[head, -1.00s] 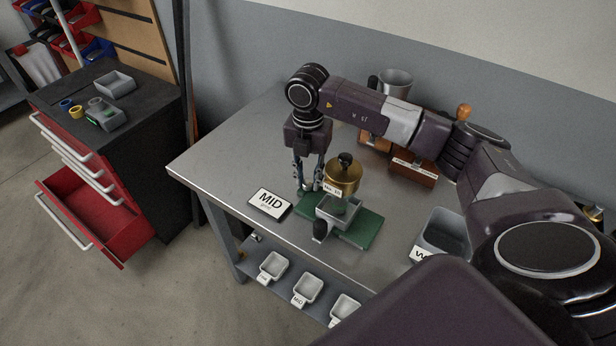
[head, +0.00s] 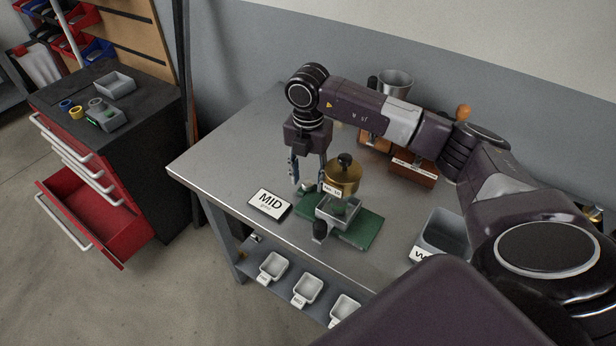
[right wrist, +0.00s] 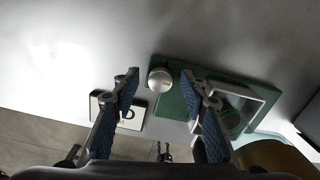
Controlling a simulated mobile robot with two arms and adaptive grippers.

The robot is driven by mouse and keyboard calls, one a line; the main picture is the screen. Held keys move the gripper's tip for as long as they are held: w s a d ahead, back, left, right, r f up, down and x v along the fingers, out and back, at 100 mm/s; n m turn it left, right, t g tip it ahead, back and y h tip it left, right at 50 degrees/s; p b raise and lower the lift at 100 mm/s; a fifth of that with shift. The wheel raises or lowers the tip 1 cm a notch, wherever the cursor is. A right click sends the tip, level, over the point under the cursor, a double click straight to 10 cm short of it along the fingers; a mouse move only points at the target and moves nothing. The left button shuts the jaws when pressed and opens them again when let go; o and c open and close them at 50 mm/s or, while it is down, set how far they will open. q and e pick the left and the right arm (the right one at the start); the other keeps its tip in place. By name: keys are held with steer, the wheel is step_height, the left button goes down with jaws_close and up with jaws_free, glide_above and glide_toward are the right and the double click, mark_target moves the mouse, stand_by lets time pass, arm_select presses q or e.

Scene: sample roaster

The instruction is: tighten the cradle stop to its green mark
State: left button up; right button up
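A brass canister (head: 341,177) with a black top knob stands at the tray. In the right wrist view a round silver knob (right wrist: 160,80) sits at the base's edge; I take it for the stop. My right gripper (head: 308,180) points down beside the base. Its fingers (right wrist: 160,92) are open and apart, with the silver knob between them in the picture, untouched. I cannot make out a green mark. My left gripper is out of view.
A MID card (head: 270,203) lies left of the base. A grey bin (head: 442,236) stands to the right. Wooden boxes (head: 413,170) and a metal cup (head: 396,82) are behind my right arm. The table's left part is clear. A red drawer (head: 90,215) hangs open at left.

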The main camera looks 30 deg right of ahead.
mark_target(308, 181)
step_height(308, 181, up, 12)
stand_by(0.6)
stand_by(0.4)
